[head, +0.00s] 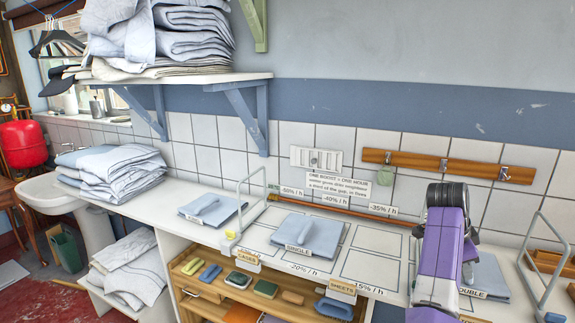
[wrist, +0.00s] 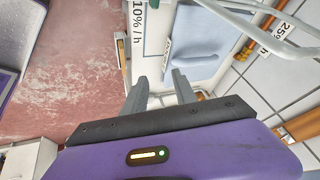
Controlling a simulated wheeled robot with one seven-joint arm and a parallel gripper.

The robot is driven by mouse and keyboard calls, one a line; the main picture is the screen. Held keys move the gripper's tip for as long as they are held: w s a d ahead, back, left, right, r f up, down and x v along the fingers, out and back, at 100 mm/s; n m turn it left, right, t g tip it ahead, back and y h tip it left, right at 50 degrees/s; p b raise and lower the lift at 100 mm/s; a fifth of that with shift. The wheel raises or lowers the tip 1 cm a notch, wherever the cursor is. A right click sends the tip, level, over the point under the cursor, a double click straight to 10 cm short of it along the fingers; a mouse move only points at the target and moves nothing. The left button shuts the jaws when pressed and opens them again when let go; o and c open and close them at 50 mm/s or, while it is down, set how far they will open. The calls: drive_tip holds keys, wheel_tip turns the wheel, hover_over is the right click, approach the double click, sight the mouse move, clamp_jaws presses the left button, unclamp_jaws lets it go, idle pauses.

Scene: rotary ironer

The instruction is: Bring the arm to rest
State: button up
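My purple arm (head: 440,255) stands at the right in the head view, in front of the folded cloth labelled DOUBLE (head: 487,278). I cannot make out my gripper's fingers in that view. In the wrist view my gripper (wrist: 159,76) is open, with its two grey fingers apart and nothing between them. Beyond the fingertips lie the edge of the white worktop and a folded pale blue cloth (wrist: 192,52) with a raised strip on it.
A hook rail (head: 448,166) is on the tiled wall. A linen shelf (head: 180,78) hangs at upper left. Red floor (wrist: 75,75) is open in the wrist view.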

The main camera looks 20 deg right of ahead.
drive_tip(key=w+a+n+t+h, duration=0.3)
drive_tip(key=w+n+t+h, duration=0.25)
drive_tip(key=n+t, duration=0.35)
drive_tip(key=s+a+f+n+t+y, duration=0.1)
drive_tip(key=s+a+n+t, duration=0.1)
drive_tip(key=a+n, duration=0.3)
drive_tip(key=s+a+f+n+t+y, duration=0.1)
drive_tip(key=s+a+n+t, duration=0.15)
drive_tip(key=a, duration=0.55)
drive_tip(key=s+a+n+t+y, duration=0.1)
drive_tip(key=s+a+n+t, duration=0.15)
drive_tip(key=a, duration=0.35)
drive_tip(key=s+a+f+n+y, duration=0.1)
drive_tip(key=s+a+y, duration=0.3)
drive_tip(key=s+a, duration=0.8)
drive_tip(key=s+a+f+n+y, duration=0.1)
drive_tip(key=s+a+n+y, duration=0.3)
drive_tip(key=s+a, duration=0.8)
drive_tip(key=s, duration=0.5)
drive_tip(key=shift+a+g, duration=0.15)
drive_tip(key=shift+g, duration=0.15)
drive_tip(key=shift+y, duration=0.25)
